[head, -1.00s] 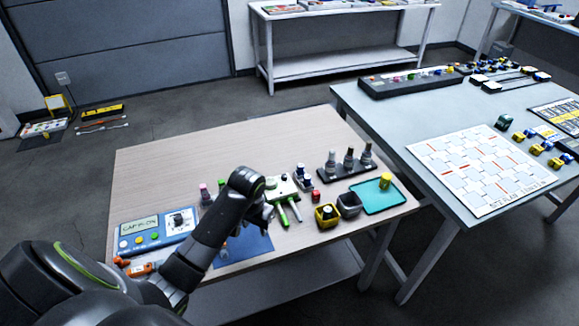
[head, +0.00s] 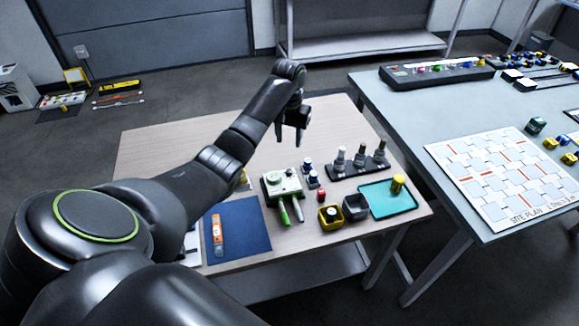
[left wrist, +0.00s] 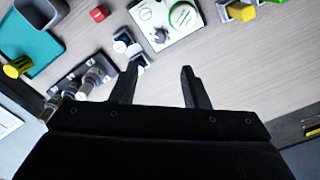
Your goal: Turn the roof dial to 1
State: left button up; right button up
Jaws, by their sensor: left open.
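I cannot read any marking by the knob. My left gripper (head: 290,138) is open and empty, fingers down, above the table and behind the device. In the left wrist view its fingers (left wrist: 159,72) are apart with bare table between them. My left arm hides the blue display unit almost wholly. My right gripper is out of view.
Right of the device stand small blue-and-white parts (head: 308,166), a yellow bin (head: 322,222), a grey bin (head: 356,201), a rack of bottles (head: 338,177) and a teal tray (head: 375,204). A blue mat (head: 250,240) holds an orange tool (head: 217,232). The table's back is mostly clear.

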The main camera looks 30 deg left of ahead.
aim_at(289, 171)
pick_arm(q)
notch_tip(289, 171, down, 13)
jog(key=shift+r, duration=0.1)
jog(key=shift+c, duration=0.2)
grip_shut()
dwell(0.3)
